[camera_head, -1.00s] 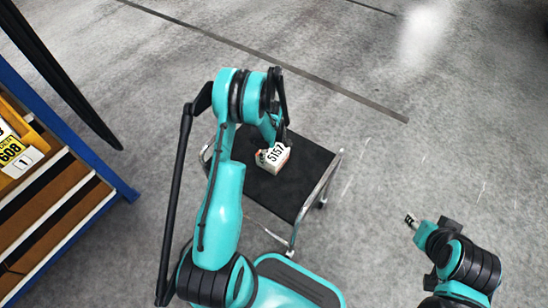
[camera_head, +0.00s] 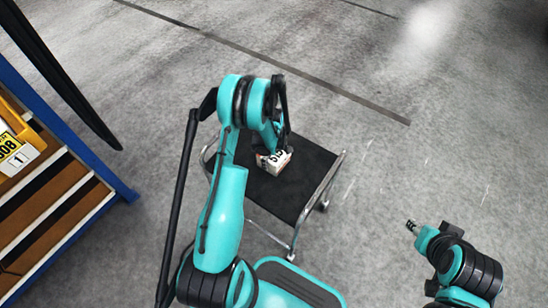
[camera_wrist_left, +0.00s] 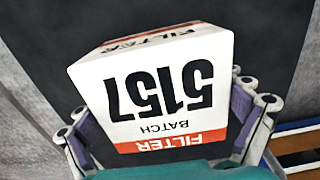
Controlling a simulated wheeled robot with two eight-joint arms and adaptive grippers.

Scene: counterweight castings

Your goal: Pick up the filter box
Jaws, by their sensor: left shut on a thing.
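The filter box (camera_head: 272,164) is a white box with red bands and the number 5157. In the head view it is at the black seat of a metal-framed stool or cart (camera_head: 303,184), partly hidden by my left arm. In the left wrist view the box (camera_wrist_left: 155,90) fills the middle, its label upside down. My left gripper (camera_wrist_left: 172,128) has a finger on each side of the box and is shut on it. Whether the box touches the seat I cannot tell. My right gripper (camera_head: 412,226) is at the lower right, away from the box; its finger opening is too small to read.
A blue-framed shelf (camera_head: 90,160) with brown boards stands at the left, holding a yellow bin (camera_head: 22,133) with a label reading 608. The grey floor behind and to the right of the seat is clear.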

